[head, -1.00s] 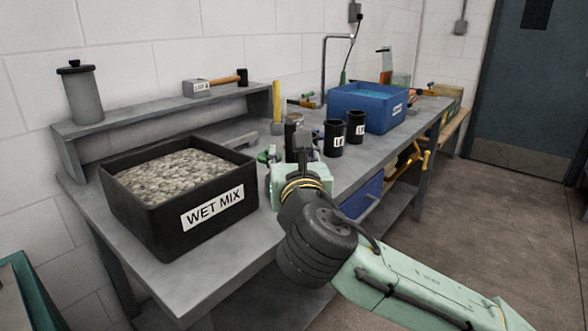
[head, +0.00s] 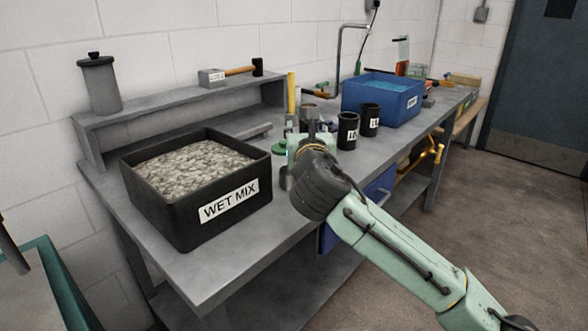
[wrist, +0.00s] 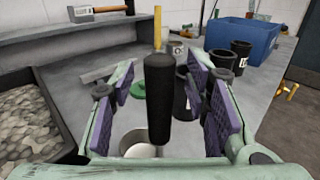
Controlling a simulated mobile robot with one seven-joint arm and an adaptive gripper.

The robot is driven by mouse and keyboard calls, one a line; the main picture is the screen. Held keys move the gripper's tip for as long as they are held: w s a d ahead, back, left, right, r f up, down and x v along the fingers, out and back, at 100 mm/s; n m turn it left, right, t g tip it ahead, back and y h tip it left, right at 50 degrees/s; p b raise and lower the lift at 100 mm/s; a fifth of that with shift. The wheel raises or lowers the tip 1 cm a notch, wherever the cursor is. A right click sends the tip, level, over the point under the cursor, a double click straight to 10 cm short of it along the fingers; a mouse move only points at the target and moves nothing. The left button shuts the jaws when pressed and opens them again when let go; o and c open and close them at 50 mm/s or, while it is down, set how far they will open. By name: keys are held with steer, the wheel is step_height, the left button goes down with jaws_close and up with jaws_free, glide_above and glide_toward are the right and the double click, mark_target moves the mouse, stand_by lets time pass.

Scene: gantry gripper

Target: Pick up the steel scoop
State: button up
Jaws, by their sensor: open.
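The steel scoop shows in the wrist view as a black handle (wrist: 159,100) standing up between my fingers, with a shiny steel bowl (wrist: 136,146) below it. In the head view a bit of grey metal, perhaps its bowl (head: 286,179), shows beneath my gripper; my arm hides the rest. My gripper (wrist: 161,82) is open, with a purple-padded finger on each side of the handle. A gap shows between the handle and the pads on both sides. In the head view my gripper (head: 305,148) is over the bench, right of the wet mix bin.
The black wet mix bin (head: 223,227) is close on the left. Black cups (head: 348,131) and a blue tub (head: 382,97) stand to the right. A green round object (wrist: 138,85) and a yellow handle (wrist: 157,28) are behind. A raised shelf (head: 180,116) runs along the wall.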

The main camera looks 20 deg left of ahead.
steer(key=shift+c, duration=0.2)
jaws_close()
stand_by(0.3)
steer(key=shift+r, duration=0.1)
